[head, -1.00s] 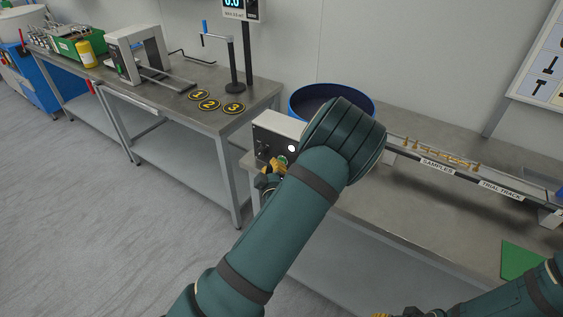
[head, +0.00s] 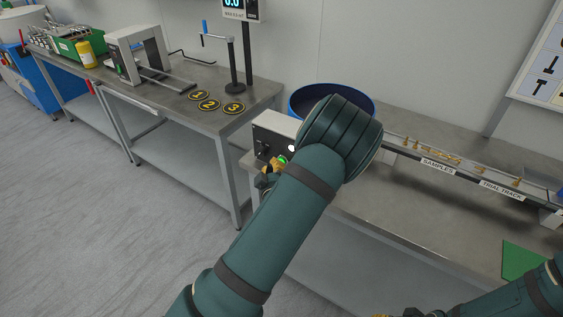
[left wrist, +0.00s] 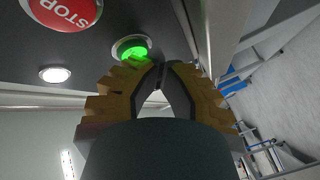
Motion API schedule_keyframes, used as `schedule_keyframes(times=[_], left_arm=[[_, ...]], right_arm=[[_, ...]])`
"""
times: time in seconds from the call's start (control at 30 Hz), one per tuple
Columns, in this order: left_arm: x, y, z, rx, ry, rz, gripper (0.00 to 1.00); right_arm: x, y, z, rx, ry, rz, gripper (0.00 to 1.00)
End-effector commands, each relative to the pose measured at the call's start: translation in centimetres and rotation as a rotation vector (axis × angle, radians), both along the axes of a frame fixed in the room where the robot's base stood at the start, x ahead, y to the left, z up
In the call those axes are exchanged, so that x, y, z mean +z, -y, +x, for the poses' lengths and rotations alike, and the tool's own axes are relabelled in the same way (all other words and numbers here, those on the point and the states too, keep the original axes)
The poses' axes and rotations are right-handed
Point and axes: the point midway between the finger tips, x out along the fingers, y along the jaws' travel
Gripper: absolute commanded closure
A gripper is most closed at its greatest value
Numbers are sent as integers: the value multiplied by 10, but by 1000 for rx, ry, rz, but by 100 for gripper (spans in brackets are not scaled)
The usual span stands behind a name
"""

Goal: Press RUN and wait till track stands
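The control box (head: 272,132) stands at the left end of the right bench. Its green button (head: 283,159) glows; in the left wrist view the lit green button (left wrist: 132,47) is just past my fingertips, with no lettering legible. My left gripper (head: 268,169) is at the box's front; in the left wrist view its fingers (left wrist: 160,72) are together and empty. Contact with the button cannot be told. Small brass parts stand along the track (head: 470,172), several bunched near the SAMPLES label (head: 437,166), one farther right above TRIAL TRACK (head: 518,182). My right gripper (head: 393,315) barely shows at the bottom edge.
A red STOP button (left wrist: 65,8) and a white lamp (left wrist: 55,74) are close to the green button. A blue bowl (head: 310,98) stands behind my left arm. A green mat (head: 522,262) lies on the right bench. The left bench holds numbered discs (head: 208,105).

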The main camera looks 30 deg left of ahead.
Motion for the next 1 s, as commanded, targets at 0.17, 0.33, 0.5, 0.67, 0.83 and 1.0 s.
schedule_keyframes(times=[0.17, 0.33, 0.5, 0.67, 0.83, 1.0], left_arm=[[-1, -1, -9, 1, 0, -1, 100], [0, -1, -12, -1, 1, 0, 100], [0, -1, -12, -1, 1, 0, 100], [-1, -2, -19, 1, -1, 0, 100], [-1, -3, -34, 2, 0, -1, 100], [-2, -4, -50, 1, -1, -2, 100]], right_arm=[[-4, 0, 0, 0, 0, 0, 65], [-4, 0, 0, 0, 0, 0, 65], [-4, 0, 0, 0, 0, 0, 65], [-6, 0, 0, 0, 0, 0, 65], [-10, 0, 0, 0, 0, 0, 65], [-15, 0, 0, 0, 0, 0, 65]])
